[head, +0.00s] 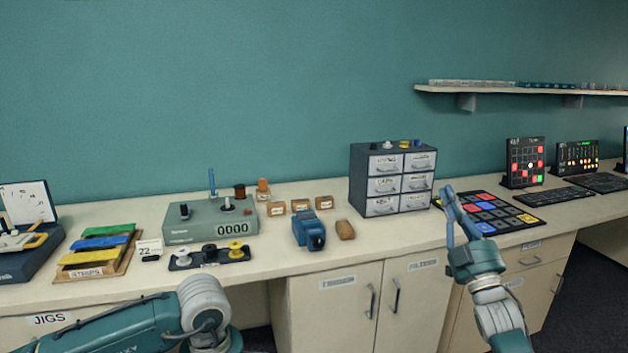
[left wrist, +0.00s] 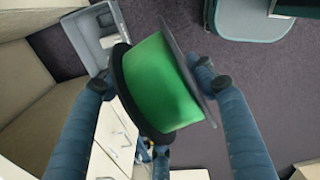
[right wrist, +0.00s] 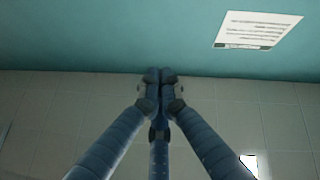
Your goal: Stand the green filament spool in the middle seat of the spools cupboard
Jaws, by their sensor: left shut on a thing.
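The green filament spool (left wrist: 160,88), with black flanges, shows in the left wrist view. My left gripper (left wrist: 152,78) is shut on it, with fingers on either side, and holds it above the dark floor. In the head view only my left arm shows; its gripper and the spool are out of view. My right gripper (head: 447,195) is over the right part of the counter in the head view; its fingertips are together and empty in the right wrist view (right wrist: 160,76). I cannot tell which cupboard is for spools, and no middle seat is visible.
Closed cupboard doors (head: 333,310) with blurred labels are under the counter (head: 290,262). A drawer unit (head: 365,175), a blue tool (head: 309,232), a grey counter box (head: 208,222) and a keypad board (head: 520,218) stand on top. A wall shelf (head: 550,91) is at upper right.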

